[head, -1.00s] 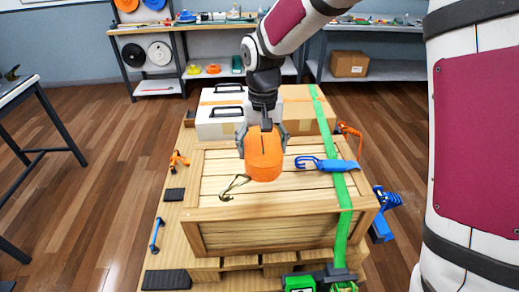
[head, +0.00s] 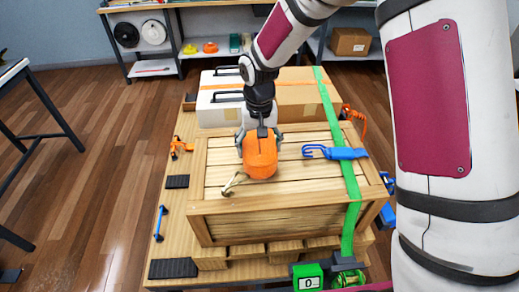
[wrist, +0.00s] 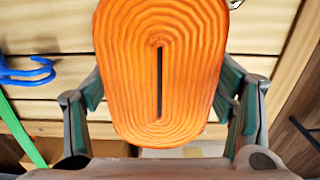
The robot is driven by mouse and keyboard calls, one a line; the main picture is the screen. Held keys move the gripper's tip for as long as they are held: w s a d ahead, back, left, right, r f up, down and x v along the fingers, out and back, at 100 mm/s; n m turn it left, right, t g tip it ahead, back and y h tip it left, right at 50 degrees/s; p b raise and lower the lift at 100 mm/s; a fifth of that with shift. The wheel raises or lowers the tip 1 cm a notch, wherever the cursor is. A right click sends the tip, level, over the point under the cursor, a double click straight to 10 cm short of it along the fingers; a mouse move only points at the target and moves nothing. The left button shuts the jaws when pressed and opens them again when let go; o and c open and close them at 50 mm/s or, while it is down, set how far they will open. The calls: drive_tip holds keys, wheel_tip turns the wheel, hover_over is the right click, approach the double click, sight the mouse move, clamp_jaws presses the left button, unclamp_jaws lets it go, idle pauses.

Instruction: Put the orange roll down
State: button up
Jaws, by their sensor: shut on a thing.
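The orange roll (head: 260,157) is a coiled strap with a narrow slot in its middle. My gripper (head: 260,137) is shut on it, above or at the top of the wooden crate (head: 225,215). In the wrist view the orange roll (wrist: 125,80) fills the middle, with my gripper's fingers (wrist: 160,100) on both sides of it. A metal hook (head: 232,184) shows at the roll's lower left, over the crate lid. I cannot tell whether the roll touches the lid.
A green strap (head: 352,190) runs over the crate's right side, with a blue hook and strap piece (head: 335,152) beside it. A white case (head: 215,105) and a cardboard box (head: 300,95) stand behind. The lid's left part is clear.

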drive_tip(key=shift+f, duration=0.8)
drive_tip(key=shift+f, duration=0.15)
drive_tip(key=o, duration=1.6)
